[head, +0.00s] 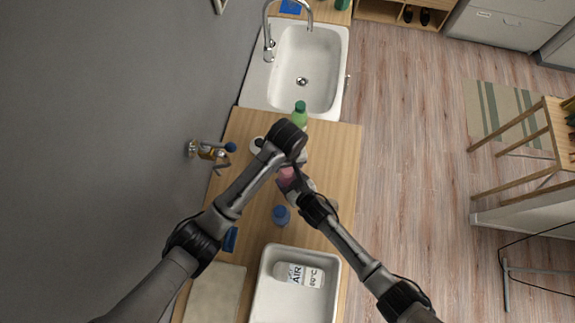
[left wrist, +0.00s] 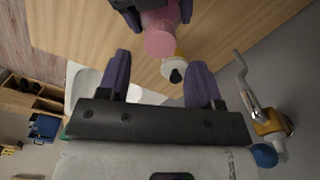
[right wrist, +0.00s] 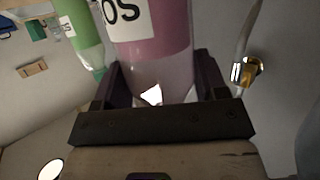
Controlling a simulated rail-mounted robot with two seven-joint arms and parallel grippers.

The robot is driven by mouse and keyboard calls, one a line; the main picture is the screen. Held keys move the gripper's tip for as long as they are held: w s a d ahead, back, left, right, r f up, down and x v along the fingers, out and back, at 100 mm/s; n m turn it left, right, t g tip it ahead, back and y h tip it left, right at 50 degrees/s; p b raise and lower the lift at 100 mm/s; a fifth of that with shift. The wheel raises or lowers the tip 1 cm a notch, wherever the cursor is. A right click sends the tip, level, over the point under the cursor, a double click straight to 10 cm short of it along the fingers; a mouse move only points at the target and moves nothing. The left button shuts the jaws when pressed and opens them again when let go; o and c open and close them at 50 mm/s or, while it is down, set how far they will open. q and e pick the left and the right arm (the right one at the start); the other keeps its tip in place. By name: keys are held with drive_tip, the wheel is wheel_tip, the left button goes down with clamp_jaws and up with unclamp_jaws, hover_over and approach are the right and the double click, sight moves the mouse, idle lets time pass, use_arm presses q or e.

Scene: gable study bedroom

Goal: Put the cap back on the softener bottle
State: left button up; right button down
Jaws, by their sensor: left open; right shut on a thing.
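The pink bottle (head: 286,177), which I take to be the softener, is in my right gripper over the wooden counter. In the right wrist view the pink bottle (right wrist: 160,35) stands between the shut fingers of my right gripper (right wrist: 155,82), with part of a white label showing. In the left wrist view its round pink end (left wrist: 160,42) lies just beyond my left gripper. My left gripper (left wrist: 157,68) is open, with nothing between its fingers. In the head view my left arm hides its fingers. I cannot pick out the softener's cap for sure.
A green bottle (head: 300,114) stands near the sink (head: 325,78). A white round thing with a dark centre (head: 256,145) is left of my left wrist. A blue-topped thing (head: 281,215) stands nearer me, before a white basin (head: 261,297).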

sight(288, 170)
use_arm(q)
drive_tip(key=shift+f, duration=2.6)
drive_tip(key=c, duration=0.9)
drive_tip(key=m, duration=0.5)
drive_tip(key=o, duration=1)
drive_tip(key=shift+d, duration=0.1)
